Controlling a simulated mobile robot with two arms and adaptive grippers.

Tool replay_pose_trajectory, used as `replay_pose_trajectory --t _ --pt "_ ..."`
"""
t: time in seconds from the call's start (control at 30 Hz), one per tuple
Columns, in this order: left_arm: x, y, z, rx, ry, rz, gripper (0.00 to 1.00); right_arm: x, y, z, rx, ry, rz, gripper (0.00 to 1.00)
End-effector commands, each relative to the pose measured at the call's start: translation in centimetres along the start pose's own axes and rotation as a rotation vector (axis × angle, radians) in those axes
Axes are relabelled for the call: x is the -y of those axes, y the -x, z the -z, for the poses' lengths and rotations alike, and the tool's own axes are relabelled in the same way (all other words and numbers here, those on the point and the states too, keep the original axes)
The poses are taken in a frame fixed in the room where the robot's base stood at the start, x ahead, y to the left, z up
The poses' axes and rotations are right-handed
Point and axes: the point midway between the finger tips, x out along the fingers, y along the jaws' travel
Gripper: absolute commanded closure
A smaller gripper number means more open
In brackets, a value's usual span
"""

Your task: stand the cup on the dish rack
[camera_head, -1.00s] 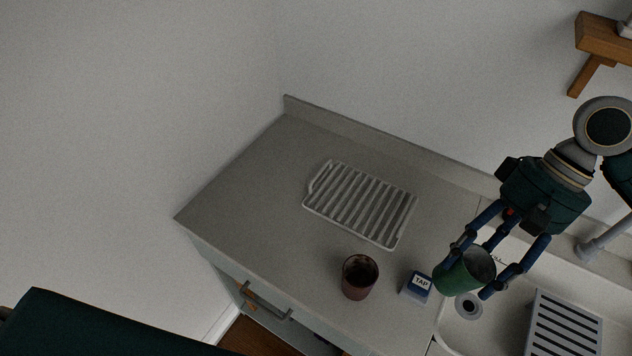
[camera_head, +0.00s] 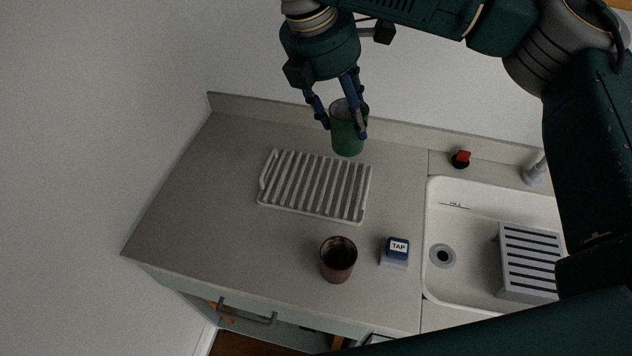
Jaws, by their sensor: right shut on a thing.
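A green cup (camera_head: 347,138) is held in my right gripper (camera_head: 340,122), whose blue fingers are shut on it. The cup is nearly upright, open end up, and appears above the counter at the back edge of the rack in the picture. The white slatted dish rack (camera_head: 266,196) lies flat and empty on the grey counter. I cannot tell the cup's exact height above it. My left gripper is not in view.
A dark brown cup (camera_head: 338,262) stands on the counter in front of the rack. A blue and white box marked TAP (camera_head: 396,250) stands beside it. The sink (camera_head: 462,200) with a grey slatted caddy (camera_head: 528,262) is at right. The counter left of the rack is clear.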

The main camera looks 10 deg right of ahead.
Motion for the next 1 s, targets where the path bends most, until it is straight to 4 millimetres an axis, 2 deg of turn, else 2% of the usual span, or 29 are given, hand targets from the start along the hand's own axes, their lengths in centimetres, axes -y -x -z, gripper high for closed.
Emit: replay_pose_trajectory --t 0.1,0.2,0.33,0.43,0.53,0.9,1.0 --pt "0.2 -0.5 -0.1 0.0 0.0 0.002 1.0 -1.4 1.5 -0.4 0.0 0.19 -0.097 0.84" --pt "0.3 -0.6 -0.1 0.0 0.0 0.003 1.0 -2.2 2.7 -0.7 -0.003 0.306 -0.154 0.84" --pt "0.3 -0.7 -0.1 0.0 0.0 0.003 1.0 -2.9 3.6 -0.8 -0.006 0.397 -0.197 0.84" --pt "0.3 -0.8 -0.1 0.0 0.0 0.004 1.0 -3.0 3.4 -0.7 -0.006 0.428 -0.209 0.84" --pt "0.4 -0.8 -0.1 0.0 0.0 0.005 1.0 -3.1 1.8 -0.1 -0.009 0.437 -0.209 0.84" --pt "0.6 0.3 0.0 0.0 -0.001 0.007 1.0 -3.3 -7.2 2.9 -0.007 0.434 -0.209 0.84" --pt "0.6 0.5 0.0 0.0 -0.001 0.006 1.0 -3.4 -9.1 3.6 -0.006 0.433 -0.209 0.84"
